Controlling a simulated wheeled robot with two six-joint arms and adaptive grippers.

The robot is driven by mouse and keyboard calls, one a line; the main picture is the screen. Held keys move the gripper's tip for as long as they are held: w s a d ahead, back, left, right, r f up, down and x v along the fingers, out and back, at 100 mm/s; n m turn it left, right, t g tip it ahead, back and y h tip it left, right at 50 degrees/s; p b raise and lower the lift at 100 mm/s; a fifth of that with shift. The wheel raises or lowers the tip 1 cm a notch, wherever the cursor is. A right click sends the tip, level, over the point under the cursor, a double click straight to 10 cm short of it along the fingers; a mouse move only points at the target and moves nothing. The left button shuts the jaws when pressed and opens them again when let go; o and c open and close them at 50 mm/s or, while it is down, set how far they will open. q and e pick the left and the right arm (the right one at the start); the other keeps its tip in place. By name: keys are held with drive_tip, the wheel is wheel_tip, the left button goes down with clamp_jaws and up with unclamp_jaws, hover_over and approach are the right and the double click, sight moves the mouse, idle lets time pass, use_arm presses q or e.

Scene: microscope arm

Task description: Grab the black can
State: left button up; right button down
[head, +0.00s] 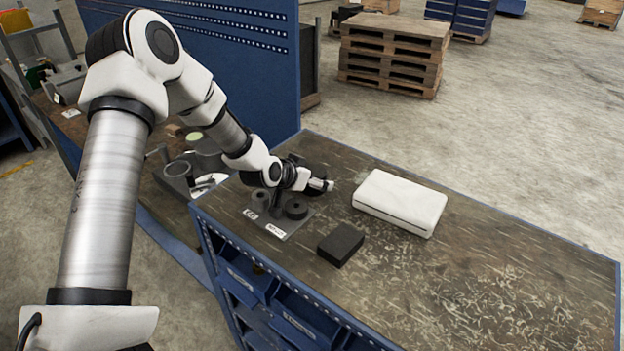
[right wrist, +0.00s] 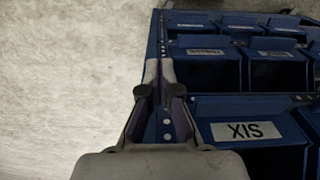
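I cannot pick out a can for certain. The closest match is a short black cylinder (head: 296,208) on a grey plate (head: 284,230) on the workbench, in the head view. A second dark round part (head: 261,198) is on the same plate, partly hidden. My left arm reaches in from the left, and its gripper (head: 318,184) hangs just above and behind the plate. It is too small to tell whether its fingers are open. My right gripper (right wrist: 160,92) shows only in the right wrist view, fingers apart and empty, over the blue bench edge.
A black rectangular block (head: 341,245) and a white case (head: 400,203) lie on the workbench (head: 470,290). The bench's right part is clear. A blue perforated panel (head: 240,60) rises behind my left arm. Blue drawer bins (right wrist: 245,125) sit beside my right gripper. Pallets (head: 394,52) stand behind.

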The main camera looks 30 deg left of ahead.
use_arm(q)
drive_tip(key=shift+s, duration=0.1)
drive_tip(key=c, duration=0.5)
drive_tip(key=shift+d, duration=0.1)
drive_tip(key=c, duration=0.5)
drive_tip(key=shift+c, duration=0.2)
